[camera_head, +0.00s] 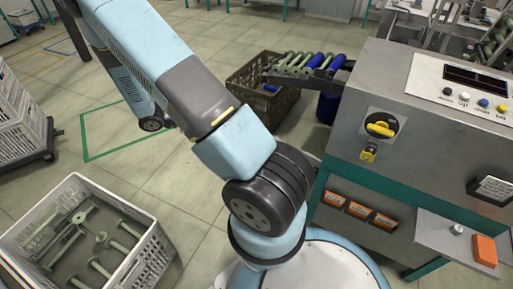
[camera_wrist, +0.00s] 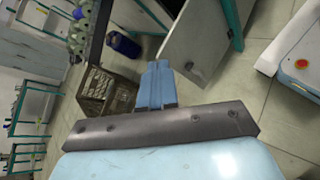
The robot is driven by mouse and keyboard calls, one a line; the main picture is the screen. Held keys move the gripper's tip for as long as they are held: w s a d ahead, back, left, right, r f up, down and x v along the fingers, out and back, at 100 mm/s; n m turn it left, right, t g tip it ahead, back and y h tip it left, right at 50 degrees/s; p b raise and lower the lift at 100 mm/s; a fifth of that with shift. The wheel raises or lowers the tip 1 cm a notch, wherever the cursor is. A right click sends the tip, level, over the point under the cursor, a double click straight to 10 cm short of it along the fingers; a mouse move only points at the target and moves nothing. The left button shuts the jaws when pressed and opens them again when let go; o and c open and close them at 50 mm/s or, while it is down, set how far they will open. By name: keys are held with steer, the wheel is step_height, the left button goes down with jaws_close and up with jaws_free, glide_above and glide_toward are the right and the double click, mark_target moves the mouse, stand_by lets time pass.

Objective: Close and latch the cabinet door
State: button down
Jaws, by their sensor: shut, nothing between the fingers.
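My gripper (camera_wrist: 157,70) shows in the wrist view as two blue fingers lying together, shut and empty. A flat light-grey panel (camera_wrist: 196,45) with a dark spot near its lower edge stands just beyond and right of the fingertips. It looks like the cabinet door, standing out at an angle, but I cannot be sure. No contact with the fingers is clear. In the head view the grey machine cabinet (camera_head: 345,155) stands at right, with a yellow rotary handle (camera_head: 380,127) on its front. The door and latch cannot be made out there, and my gripper is out of sight.
A dark crate (camera_head: 245,85) stands beside the machine, below a rack of bobbins (camera_head: 300,62). A white crate of green bobbins (camera_head: 150,255) stands at lower left. A shelf with an orange block (camera_head: 485,250) juts out at right. The tiled floor at left is partly clear.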

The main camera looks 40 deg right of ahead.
steer(key=s+d+f+n+t+h, duration=0.2)
steer(key=d+f+n+t, duration=0.15)
steer(key=f, duration=0.55)
steer(key=s+d+f+n+t+h, duration=0.1)
steer(key=d+f+n+t+h, duration=0.1)
steer(key=f+n, duration=0.5)
steer(key=s+d+f+n+t+h, duration=0.2)
steer(key=d+f, duration=0.1)
steer(key=f, duration=0.8)
steer(key=w+d, duration=0.2)
steer(key=d, duration=1.1)
steer(key=shift+w+d+f, duration=0.15)
steer(key=shift+w, duration=0.1)
steer(key=shift+w, duration=0.1)
